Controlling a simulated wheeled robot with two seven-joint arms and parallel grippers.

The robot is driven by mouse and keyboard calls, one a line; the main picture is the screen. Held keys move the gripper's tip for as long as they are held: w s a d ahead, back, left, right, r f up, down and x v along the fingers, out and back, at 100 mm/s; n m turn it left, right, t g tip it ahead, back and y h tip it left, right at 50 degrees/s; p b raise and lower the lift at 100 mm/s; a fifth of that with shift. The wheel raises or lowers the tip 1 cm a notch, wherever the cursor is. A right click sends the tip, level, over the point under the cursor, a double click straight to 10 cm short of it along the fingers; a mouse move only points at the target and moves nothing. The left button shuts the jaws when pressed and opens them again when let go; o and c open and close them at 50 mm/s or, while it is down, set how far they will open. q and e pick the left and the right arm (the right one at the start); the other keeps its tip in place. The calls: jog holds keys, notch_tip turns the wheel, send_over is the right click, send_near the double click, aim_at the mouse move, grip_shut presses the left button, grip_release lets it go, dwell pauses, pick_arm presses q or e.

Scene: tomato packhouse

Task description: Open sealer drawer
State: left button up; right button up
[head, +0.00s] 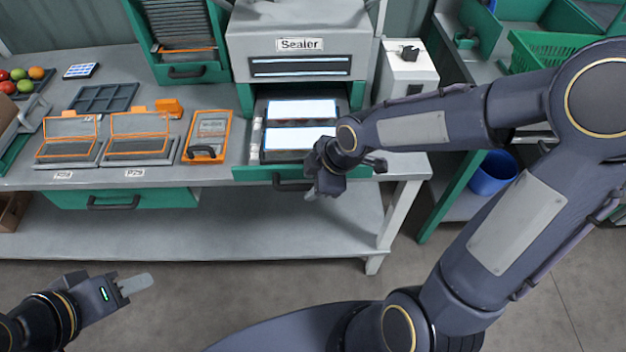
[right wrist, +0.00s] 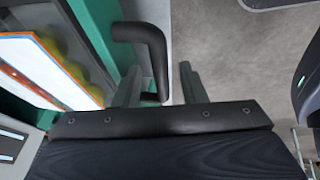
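The sealer (head: 299,43) stands at the back of the bench. Its drawer (head: 256,174) stands pulled out under it, with a green front and a black handle (head: 290,184). Two trays with white tops (head: 302,110) lie in the drawer. My right gripper (head: 312,192) is at the right end of the handle. In the right wrist view its two fingers (right wrist: 161,88) are apart, with the black handle (right wrist: 153,50) reaching between them; I cannot tell whether they touch it. My left gripper (head: 138,284) is low at the left, away from the bench; its finger gap is not clear.
Orange-framed trays (head: 140,132) and an orange clipboard-like item (head: 208,136) lie left of the drawer. A closed green drawer (head: 122,198) is below them. A white box (head: 408,68) stands right of the sealer. A blue bin (head: 493,173) is at the right. The floor in front is clear.

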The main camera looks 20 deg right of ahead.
jog(key=v, duration=0.7)
jog(key=shift+s+r+p, duration=0.15)
jog(key=shift+r+p, duration=0.2)
jog(key=shift+p, duration=0.1)
jog(key=shift+d, duration=0.15)
jog(key=s+d+r+m+t, duration=0.1)
jog(key=s+d+m, duration=0.1)
jog(key=s+m, duration=0.5)
jog(key=s+d+r+m+t, duration=0.1)
jog(key=s+d+r+m, duration=0.1)
jog(key=s+m, duration=0.5)
jog(key=m, duration=0.3)
